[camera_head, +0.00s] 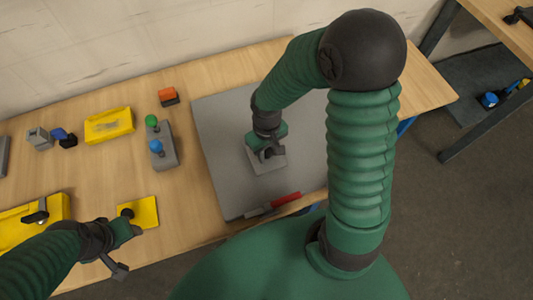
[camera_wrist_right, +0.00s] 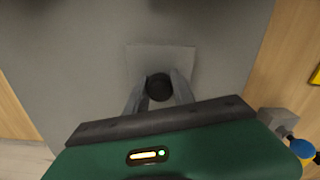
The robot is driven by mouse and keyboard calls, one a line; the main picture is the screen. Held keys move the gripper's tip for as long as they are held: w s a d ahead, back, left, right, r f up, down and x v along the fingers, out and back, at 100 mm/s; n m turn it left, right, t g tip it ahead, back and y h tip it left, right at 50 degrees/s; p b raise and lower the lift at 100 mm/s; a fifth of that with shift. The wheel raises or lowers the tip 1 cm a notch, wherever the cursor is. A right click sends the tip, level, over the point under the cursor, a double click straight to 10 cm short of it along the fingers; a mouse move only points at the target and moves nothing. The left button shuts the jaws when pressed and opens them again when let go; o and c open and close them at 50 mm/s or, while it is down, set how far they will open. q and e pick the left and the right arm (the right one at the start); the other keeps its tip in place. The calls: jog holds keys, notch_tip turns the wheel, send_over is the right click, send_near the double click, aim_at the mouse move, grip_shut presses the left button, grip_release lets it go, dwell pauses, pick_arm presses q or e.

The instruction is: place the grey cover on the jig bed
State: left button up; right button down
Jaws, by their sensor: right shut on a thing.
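The grey cover (camera_head: 272,166) is a thin square plate with a dark round knob. In the right wrist view the cover (camera_wrist_right: 160,55) lies below my fingers and its knob (camera_wrist_right: 159,87) is between them. My right gripper (camera_head: 267,152) is shut on the knob, over the large grey mat (camera_head: 225,130). I cannot tell whether the cover touches the mat. No part is clearly recognisable as the jig bed. My left gripper (camera_head: 128,250) is at the lower left, beside a yellow plate (camera_head: 148,212) with a black knob; its jaws are unclear.
A grey block with green and blue knobs (camera_head: 163,148) stands left of the mat. A yellow tray (camera_head: 109,125), an orange block (camera_head: 168,96) and a larger yellow tray (camera_head: 55,207) are on the wooden table. A red-handled tool (camera_head: 285,199) lies at the mat's front edge.

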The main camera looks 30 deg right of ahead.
aim_at(266, 159)
jog(key=f, duration=0.3)
jog(key=shift+s+a+f+b, duration=0.1)
jog(key=shift+s+f+b, duration=0.05)
jog(key=shift+s+b, duration=0.2)
jog(key=shift+w+a, duration=0.25)
jog(key=shift+a, duration=0.05)
jog(key=c, duration=1.4)
grip_release()
jog(key=shift+o, duration=1.2)
jog(key=shift+s+d, duration=0.1)
jog(key=shift+d, duration=0.05)
pick_arm(q)
jog(key=shift+s+a+f, duration=0.1)
jog(key=shift+s+f, duration=0.2)
jog(key=shift+f, duration=0.05)
pick_arm(e)
jog(key=shift+o, duration=0.4)
jog(key=shift+d, duration=0.2)
pick_arm(q)
jog(key=shift+a, duration=0.25)
pick_arm(e)
jog(key=shift+a, duration=0.25)
pick_arm(q)
jog(key=shift+d, duration=0.15)
pick_arm(e)
jog(key=shift+d, duration=0.1)
